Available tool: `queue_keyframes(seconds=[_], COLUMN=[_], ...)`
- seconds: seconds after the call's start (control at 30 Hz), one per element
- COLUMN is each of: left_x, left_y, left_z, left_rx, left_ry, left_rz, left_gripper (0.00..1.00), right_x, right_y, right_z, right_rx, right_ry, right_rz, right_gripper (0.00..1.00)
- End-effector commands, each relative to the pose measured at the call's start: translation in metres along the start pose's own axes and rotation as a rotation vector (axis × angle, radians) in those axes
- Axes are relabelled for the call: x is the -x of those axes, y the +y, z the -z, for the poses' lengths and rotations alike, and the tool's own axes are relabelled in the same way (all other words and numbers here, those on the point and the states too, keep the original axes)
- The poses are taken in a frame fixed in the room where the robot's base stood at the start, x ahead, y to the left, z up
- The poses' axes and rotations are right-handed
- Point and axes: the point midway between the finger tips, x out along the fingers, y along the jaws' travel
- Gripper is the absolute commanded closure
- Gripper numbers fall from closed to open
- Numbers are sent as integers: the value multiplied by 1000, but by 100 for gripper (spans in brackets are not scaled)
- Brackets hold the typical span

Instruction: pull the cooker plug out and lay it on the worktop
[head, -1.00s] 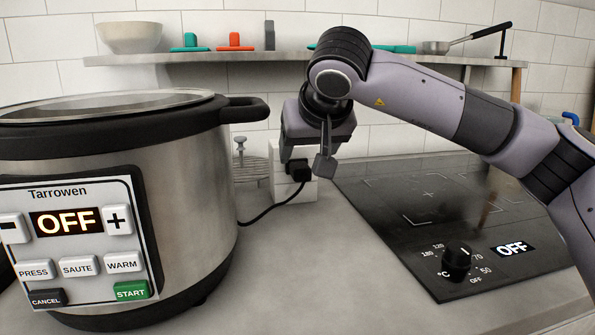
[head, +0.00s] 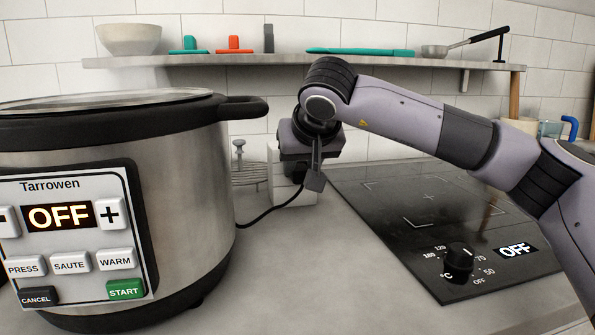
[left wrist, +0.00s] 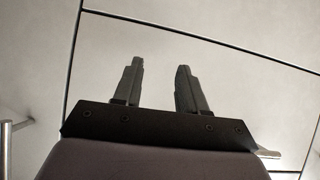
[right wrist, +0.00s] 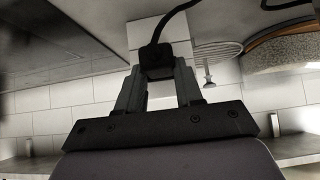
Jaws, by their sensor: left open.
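The black cooker plug (right wrist: 156,58) is between the fingertips of my right gripper (right wrist: 158,75) in the right wrist view, touching both fingers. The gripper looks shut on it. In the head view my right gripper (head: 312,180) mostly hides the plug in front of the white socket block (head: 292,196). I cannot see whether there is a gap between plug and socket. The black cord (head: 268,216) runs left to the steel cooker (head: 185,190), whose display reads OFF. My left gripper (left wrist: 160,85) is open and empty in the left wrist view; it is out of the head view.
The black hob (head: 420,222) lies to the right, its display reading OFF. Grey worktop (head: 310,280) is clear between cooker and hob. A wire rack (head: 250,173) stands behind the cooker. A shelf (head: 350,58) with a bowl and utensils runs above.

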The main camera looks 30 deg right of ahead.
Motion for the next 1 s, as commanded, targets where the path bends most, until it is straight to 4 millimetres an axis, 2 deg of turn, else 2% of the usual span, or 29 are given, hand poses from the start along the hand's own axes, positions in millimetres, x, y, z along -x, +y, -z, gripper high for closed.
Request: queue_keyframes(seconds=[1.0], left_x=[0], left_y=[-4], left_z=[-11], left_rx=[-8], left_ry=[-17], left_rz=[4], left_gripper=[59], right_x=[9], right_y=[0], right_z=[-9], right_rx=[1], right_ry=[-1], right_rz=[1], right_gripper=[100])
